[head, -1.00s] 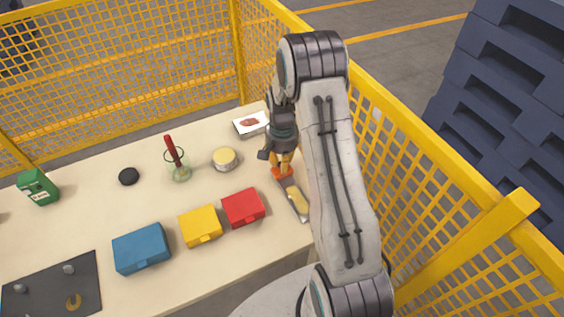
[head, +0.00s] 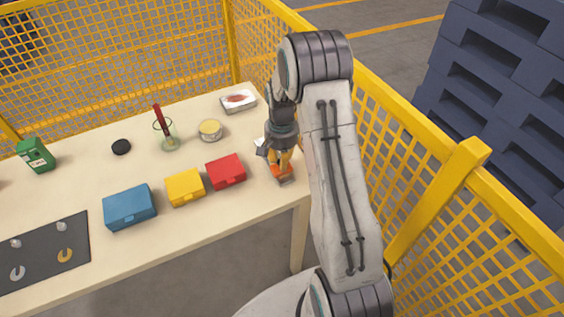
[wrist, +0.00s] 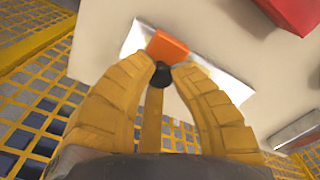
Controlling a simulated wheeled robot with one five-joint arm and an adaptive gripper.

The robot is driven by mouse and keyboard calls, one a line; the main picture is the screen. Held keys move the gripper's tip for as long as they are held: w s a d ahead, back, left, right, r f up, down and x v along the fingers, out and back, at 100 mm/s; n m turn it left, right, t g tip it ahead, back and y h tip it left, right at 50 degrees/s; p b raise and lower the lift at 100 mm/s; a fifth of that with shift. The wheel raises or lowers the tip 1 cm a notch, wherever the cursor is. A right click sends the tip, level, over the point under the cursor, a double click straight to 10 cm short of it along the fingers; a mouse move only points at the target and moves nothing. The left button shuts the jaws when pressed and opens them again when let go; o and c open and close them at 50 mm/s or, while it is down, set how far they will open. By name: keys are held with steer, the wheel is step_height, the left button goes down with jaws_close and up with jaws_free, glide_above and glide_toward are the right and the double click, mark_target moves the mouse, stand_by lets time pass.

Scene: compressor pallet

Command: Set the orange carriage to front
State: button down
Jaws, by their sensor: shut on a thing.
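The orange carriage (head: 282,172) sits at the near end of a pale slide rail (head: 261,144) at the table's right side. My gripper (head: 284,160) reaches down onto it from above, its yellow fingers closed together. In the wrist view my gripper (wrist: 161,70) has its fingertips against the near side of the orange carriage (wrist: 168,46), with a dark round knob (wrist: 158,76) between them. The pale plate of the rail (wrist: 215,85) lies beneath. My gripper and arm hide much of the rail in the head view.
A red box (head: 226,171), a yellow box (head: 185,187) and a blue box (head: 130,207) stand left of the rail. A tin (head: 210,130) and a white tray (head: 238,102) are farther back. Yellow mesh fencing (head: 400,165) runs close along the right.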

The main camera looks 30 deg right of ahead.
steer(key=shift+s+a+f, duration=0.1)
steer(key=shift+s+f, duration=0.1)
steer(key=shift+s, duration=0.2)
steer(key=c, duration=1.6)
jaws_free()
steer(key=o, duration=0.6)
steer(key=shift+w+r, duration=0.1)
steer(key=shift+w, duration=0.05)
steer(key=shift+c, duration=0.2)
steer(key=shift+r, duration=0.1)
step_height(320, 180, up, 12)
